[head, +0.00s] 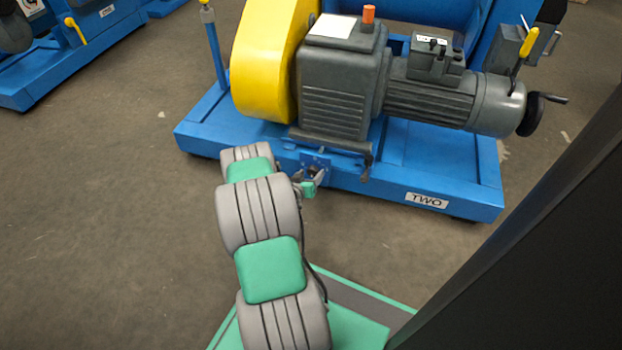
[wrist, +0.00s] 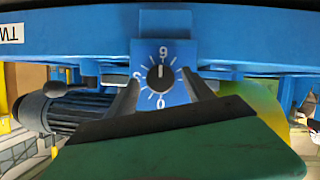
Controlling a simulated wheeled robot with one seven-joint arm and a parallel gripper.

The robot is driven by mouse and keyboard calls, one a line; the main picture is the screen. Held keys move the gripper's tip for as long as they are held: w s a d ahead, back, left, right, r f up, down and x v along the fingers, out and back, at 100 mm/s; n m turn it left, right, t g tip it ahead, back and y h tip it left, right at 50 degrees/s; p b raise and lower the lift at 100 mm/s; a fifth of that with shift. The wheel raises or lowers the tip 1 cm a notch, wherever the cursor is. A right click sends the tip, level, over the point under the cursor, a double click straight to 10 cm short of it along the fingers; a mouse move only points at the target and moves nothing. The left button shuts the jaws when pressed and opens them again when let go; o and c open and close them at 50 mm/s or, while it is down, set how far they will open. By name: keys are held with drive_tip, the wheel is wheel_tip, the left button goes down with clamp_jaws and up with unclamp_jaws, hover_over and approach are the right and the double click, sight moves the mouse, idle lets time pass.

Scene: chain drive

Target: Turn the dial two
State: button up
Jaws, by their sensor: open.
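The dial (wrist: 160,77) of machine TWO is a small black knob on a blue plate (wrist: 178,47) with white numerals and tick marks. The wrist view shows the machine upside down. The knob's white mark points to the top of that picture, towards a numeral like 6 or 9; 0 is below it. My gripper (wrist: 164,84) is open, its dark fingers on either side of the dial with gaps showing. I cannot tell how far the tips are from the plate. In the head view my gripper (head: 311,182) is at the base's front, and the dial face is hidden.
A blue base with a TWO label (head: 427,200) carries a grey gearbox (head: 334,90), motor (head: 430,98) and yellow guard (head: 262,60). A dark bar (head: 335,143) runs above the plate. Another blue machine (head: 75,58) stands at far left. The floor at left is clear.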

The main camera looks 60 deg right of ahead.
drive_tip(key=shift+d+f, duration=0.2)
drive_tip(key=shift+d, duration=0.35)
drive_tip(key=shift+c, duration=0.6)
clamp_jaws()
